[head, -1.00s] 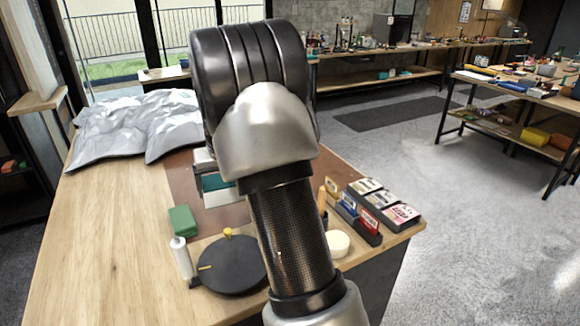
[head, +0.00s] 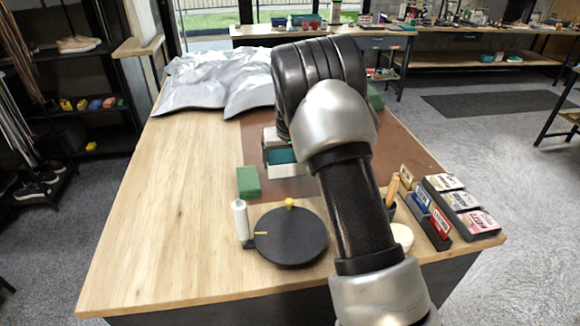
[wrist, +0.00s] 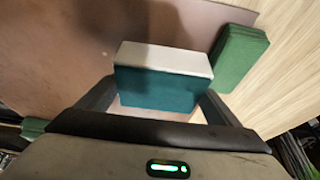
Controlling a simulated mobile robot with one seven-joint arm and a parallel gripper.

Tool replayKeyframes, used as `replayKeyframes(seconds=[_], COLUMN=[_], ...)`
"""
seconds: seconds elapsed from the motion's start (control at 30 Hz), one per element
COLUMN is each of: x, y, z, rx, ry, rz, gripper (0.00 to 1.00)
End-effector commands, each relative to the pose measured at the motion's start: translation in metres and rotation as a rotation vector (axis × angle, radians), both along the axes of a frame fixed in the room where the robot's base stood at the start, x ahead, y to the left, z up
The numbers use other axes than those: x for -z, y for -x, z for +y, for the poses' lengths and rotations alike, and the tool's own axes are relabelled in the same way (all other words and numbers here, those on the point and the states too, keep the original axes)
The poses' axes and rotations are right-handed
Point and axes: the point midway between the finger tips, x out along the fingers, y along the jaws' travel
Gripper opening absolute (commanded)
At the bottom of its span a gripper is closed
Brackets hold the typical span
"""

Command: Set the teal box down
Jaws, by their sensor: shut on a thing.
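The teal box (wrist: 157,88) has a pale top and a teal side. In the wrist view it sits between the two fingers of my gripper (wrist: 155,98), which is shut on it. A pale strip shows below its teal side. In the head view the teal box (head: 281,156) shows left of my arm, over the brown mat (head: 400,145) on the wooden bench. My arm hides part of it and most of my gripper. I cannot tell whether the box touches the mat.
A green block (head: 248,181) lies just left of the box; it also shows in the wrist view (wrist: 238,55). In front are a black turntable (head: 290,238), a white bottle (head: 240,218) and card holders (head: 462,205). Crumpled grey sheeting (head: 215,82) lies behind. The bench's left side is clear.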

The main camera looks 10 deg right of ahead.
Motion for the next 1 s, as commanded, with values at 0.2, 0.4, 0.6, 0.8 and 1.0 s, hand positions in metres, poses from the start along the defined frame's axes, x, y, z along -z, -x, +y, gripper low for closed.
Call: replayKeyframes(seconds=[0.2, 0.4, 0.6, 0.8, 1.0], x=[0.027, 0.035, 0.039, 0.039, 0.036], y=[0.000, 0.000, 0.000, 0.000, 0.000], z=[0.000, 0.000, 0.000, 0.000, 0.000], rx=[0.000, 0.000, 0.000, 0.000, 0.000], ry=[0.000, 0.000, 0.000, 0.000, 0.000], rz=[0.001, -0.002, -0.002, 0.000, 0.000], gripper=[0.53, 0.53, 0.53, 1.00, 1.00])
